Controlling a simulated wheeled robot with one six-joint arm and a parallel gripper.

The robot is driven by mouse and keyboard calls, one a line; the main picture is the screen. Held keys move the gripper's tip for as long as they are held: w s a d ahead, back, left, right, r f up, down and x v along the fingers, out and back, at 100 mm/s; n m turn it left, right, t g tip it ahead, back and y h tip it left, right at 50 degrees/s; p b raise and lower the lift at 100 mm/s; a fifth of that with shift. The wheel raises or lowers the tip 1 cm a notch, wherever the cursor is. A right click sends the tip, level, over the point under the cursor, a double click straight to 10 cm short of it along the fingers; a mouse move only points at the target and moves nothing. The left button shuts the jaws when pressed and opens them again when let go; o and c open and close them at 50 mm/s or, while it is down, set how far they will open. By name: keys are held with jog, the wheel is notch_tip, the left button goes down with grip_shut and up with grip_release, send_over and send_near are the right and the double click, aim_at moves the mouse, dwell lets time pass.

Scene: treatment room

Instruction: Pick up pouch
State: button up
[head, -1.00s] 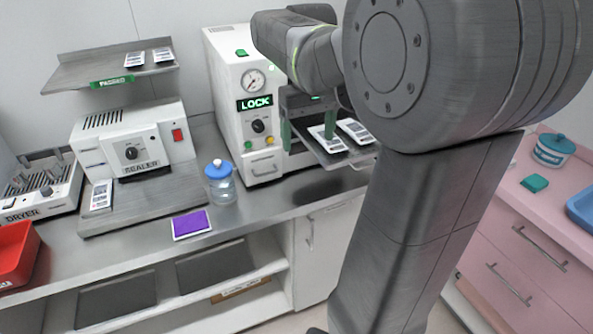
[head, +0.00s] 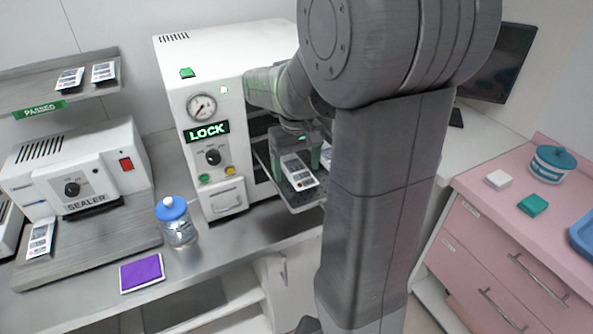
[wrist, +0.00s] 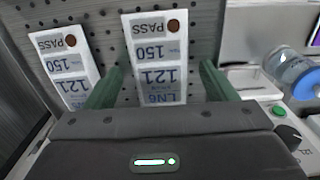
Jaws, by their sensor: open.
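A white printed pouch (head: 299,172) lies on the perforated tray (head: 303,203) that sticks out of the white machine with the LOCK display. The wrist view shows this pouch (wrist: 158,60), with a PASS label and brown dot, flat on the tray. A second similar pouch (wrist: 65,62) lies to its left there. In the head view it is mostly hidden behind my arm. My gripper (wrist: 161,72) is open and empty. Its green fingers stand on either side of the first pouch, the left one between the two pouches. I cannot tell whether the fingers touch the tray.
The LOCK machine (head: 212,100) rises beside my gripper. A blue-lidded jar (head: 178,222) and a purple pad (head: 142,272) are on the steel counter. The sealer (head: 75,170) and a shelf with two more pouches are at left. A pink cabinet (head: 480,225) stands at right.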

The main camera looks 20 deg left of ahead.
jog(key=c, duration=1.1)
